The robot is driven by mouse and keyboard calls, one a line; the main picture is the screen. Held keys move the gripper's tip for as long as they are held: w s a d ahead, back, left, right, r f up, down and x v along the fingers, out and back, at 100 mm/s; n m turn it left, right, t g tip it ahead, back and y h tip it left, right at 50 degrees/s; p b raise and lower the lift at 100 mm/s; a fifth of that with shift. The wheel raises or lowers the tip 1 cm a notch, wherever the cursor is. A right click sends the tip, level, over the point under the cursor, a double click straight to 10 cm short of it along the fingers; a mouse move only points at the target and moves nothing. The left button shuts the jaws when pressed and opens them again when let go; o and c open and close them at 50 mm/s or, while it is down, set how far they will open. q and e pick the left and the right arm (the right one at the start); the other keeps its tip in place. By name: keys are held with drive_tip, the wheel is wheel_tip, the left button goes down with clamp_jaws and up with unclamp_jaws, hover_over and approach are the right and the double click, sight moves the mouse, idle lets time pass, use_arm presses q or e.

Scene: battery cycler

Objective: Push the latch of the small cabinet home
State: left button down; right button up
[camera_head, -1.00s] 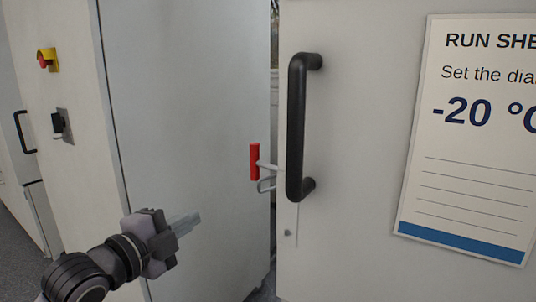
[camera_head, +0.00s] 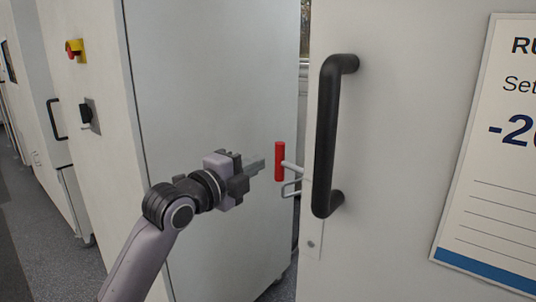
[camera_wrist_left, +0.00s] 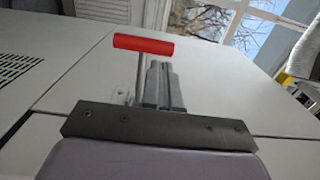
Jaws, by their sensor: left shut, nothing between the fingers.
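The latch (camera_head: 280,162) has a red grip on a thin bent metal rod. It sticks out at the left edge of the door with the large black handle (camera_head: 324,135). In the left wrist view the red grip (camera_wrist_left: 143,44) lies just beyond my fingertips, with its rod beside them. My left gripper (camera_head: 260,167) is shut and empty, its tips just left of the red grip. I cannot tell whether they touch it. The right gripper is in neither view.
A tall grey cabinet (camera_head: 215,90) stands to the left, with a red and yellow stop button (camera_head: 75,49) and a black switch (camera_head: 89,115). A narrow gap separates it from the door. A run sheet (camera_head: 490,190) hangs at the right.

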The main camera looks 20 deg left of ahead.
sight(277, 154)
use_arm(q)
drive_tip(key=p+x, duration=0.1)
drive_tip(key=x, duration=0.3)
drive_tip(key=shift+w+d, duration=0.15)
drive_tip(key=shift+w, duration=0.3)
